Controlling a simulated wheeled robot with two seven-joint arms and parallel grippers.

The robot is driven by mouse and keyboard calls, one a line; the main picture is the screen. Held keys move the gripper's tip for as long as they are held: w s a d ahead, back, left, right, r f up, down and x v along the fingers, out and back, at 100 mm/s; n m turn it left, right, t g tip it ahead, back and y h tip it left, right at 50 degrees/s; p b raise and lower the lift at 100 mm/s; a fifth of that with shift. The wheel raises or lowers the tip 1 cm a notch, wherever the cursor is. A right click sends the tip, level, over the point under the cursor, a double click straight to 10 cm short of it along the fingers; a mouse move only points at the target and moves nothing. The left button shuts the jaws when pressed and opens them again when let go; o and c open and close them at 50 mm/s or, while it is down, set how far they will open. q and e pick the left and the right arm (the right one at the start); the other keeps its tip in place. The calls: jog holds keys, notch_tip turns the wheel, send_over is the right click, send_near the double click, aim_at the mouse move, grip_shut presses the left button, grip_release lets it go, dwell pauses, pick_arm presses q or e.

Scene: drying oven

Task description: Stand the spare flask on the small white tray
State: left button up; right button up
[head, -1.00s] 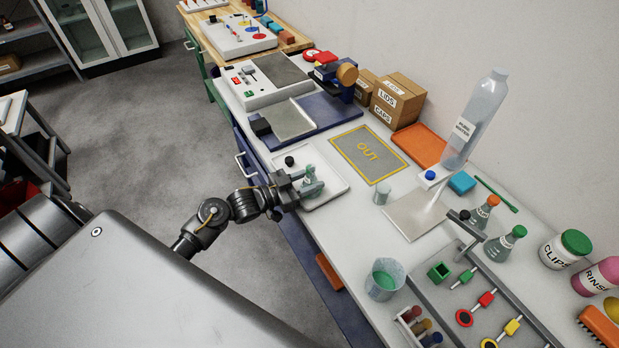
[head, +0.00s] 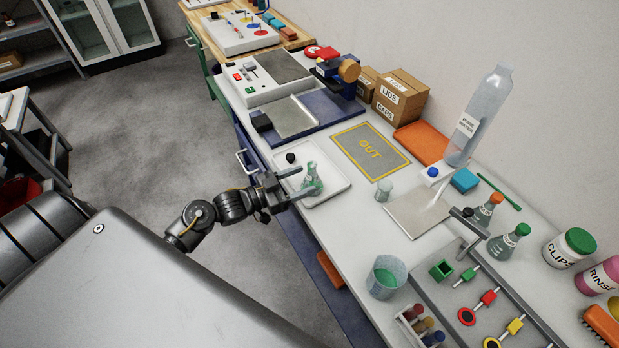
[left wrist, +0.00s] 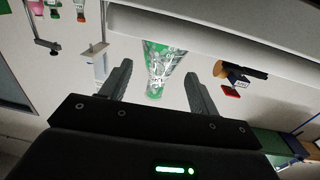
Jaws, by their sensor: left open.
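A small clear flask with green liquid and a white label (head: 313,185) stands upright on the small white tray (head: 334,191). My left gripper (head: 291,188) is open beside the flask, at the tray's front edge, with its fingers pointing toward the flask. In the left wrist view the flask (left wrist: 160,62) shows between and just beyond the two open fingers (left wrist: 158,74); they look clear of it. A black stopper (head: 291,158) lies at the tray's far left corner. My right gripper is not in view.
A yellow-bordered OUT mat (head: 370,151) lies empty behind the tray. A small glass beaker (head: 384,191) stands right of it.

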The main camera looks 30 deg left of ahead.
pick_arm(q)
jog(key=b+v, duration=0.1)
jog(key=v, duration=0.7)
jog(key=shift+a, duration=0.15)
